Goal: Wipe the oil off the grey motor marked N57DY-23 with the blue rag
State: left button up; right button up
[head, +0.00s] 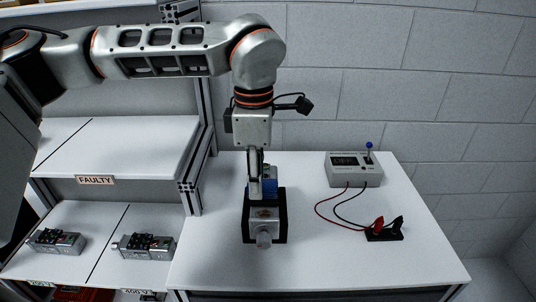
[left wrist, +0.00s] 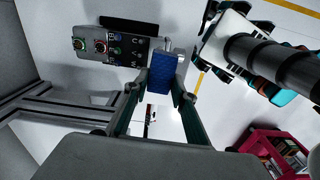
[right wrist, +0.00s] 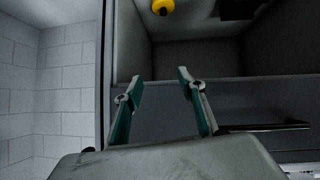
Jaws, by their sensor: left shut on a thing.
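A grey motor (head: 264,217) sits in a black cradle (head: 282,217) on the white workbench, its round shaft end towards the front. Its marking and any oil on it are too small to read. My left gripper (head: 262,182) points down just behind the motor, shut on the blue rag (head: 270,181). The rag also shows between the fingertips in the left wrist view (left wrist: 162,73). I cannot tell whether the rag touches the motor. My right gripper (right wrist: 154,88) is open and empty in the right wrist view, away from the bench.
A meter box (head: 352,170) with red and black leads stands to the right, its clips on a black block (head: 384,233). Two similar motors (head: 57,241) (head: 146,246) lie on the left shelf below a FAULTY label (head: 95,181). The bench's front right is clear.

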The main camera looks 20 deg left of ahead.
pick_arm(q)
jog(key=shift+w+d+r, duration=0.15)
jog(key=shift+r, duration=0.25)
jog(key=shift+w+f+n, duration=0.15)
jog(key=shift+f+n, duration=0.05)
jog(key=shift+n, duration=0.1)
jog(key=shift+f, duration=0.2)
jog(key=shift+s+f+b, duration=0.25)
jog(key=shift+s+b, duration=0.05)
notch_tip(320, 180, down, 3)
jog(key=shift+w+f+b, duration=0.1)
jog(key=shift+b, duration=0.9)
jog(key=shift+f, duration=0.25)
pick_arm(e)
jog(key=a, duration=0.3)
jog(key=shift+s+f+y, duration=0.1)
jog(key=shift+f+y, duration=0.15)
jog(key=shift+y, duration=0.15)
pick_arm(q)
jog(key=shift+r, duration=0.1)
pick_arm(e)
jog(key=shift+s+d+f, duration=0.1)
jog(key=shift+d, duration=0.05)
